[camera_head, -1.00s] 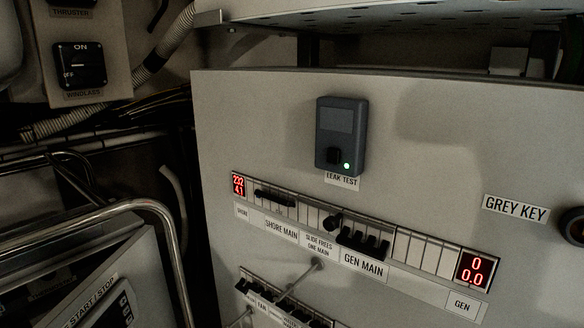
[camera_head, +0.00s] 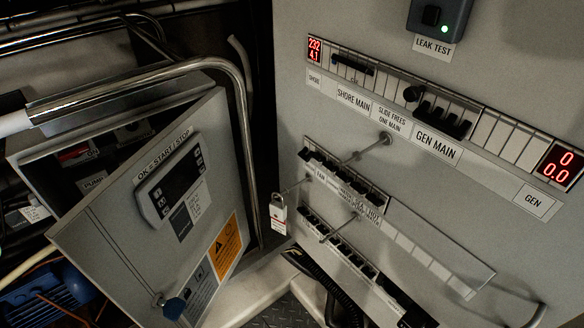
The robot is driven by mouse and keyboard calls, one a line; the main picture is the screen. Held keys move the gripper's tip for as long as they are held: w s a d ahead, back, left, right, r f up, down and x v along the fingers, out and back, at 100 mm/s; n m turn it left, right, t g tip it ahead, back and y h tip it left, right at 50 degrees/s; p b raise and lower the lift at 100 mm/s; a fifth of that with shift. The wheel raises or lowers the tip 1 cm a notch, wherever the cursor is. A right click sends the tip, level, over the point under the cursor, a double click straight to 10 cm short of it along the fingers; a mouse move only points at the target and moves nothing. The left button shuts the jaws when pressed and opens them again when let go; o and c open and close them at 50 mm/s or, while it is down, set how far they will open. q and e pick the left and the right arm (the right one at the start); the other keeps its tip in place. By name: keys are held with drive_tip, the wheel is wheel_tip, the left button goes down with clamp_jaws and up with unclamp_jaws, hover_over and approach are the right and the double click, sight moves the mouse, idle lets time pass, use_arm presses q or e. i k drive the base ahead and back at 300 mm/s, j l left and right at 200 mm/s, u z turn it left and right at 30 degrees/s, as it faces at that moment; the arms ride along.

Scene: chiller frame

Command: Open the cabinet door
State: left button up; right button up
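A grey cabinet door (camera_head: 120,245) with a "START/STOP" controller (camera_head: 172,182) is at the lower left. It stands at an angle to the grey box (camera_head: 150,92) behind it, with a dark gap showing labels between them. A blue knob (camera_head: 173,307) is low on this door, at the end of a thin line. To the right, a large pale switch panel (camera_head: 440,65) carries rows of breakers and red displays. Which of these fronts the task means is not marked. Neither of my grippers is in view.
A bent metal rail (camera_head: 240,100) curves over the grey box and down beside its door. A padlock (camera_head: 278,214) hangs from a thin rod in front of the switch panel. A blue motor-like unit (camera_head: 45,292) is at the lower left. Dark hoses (camera_head: 325,285) lie below.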

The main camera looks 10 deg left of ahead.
sight(119, 236)
drive_tip(key=u, duration=1.7)
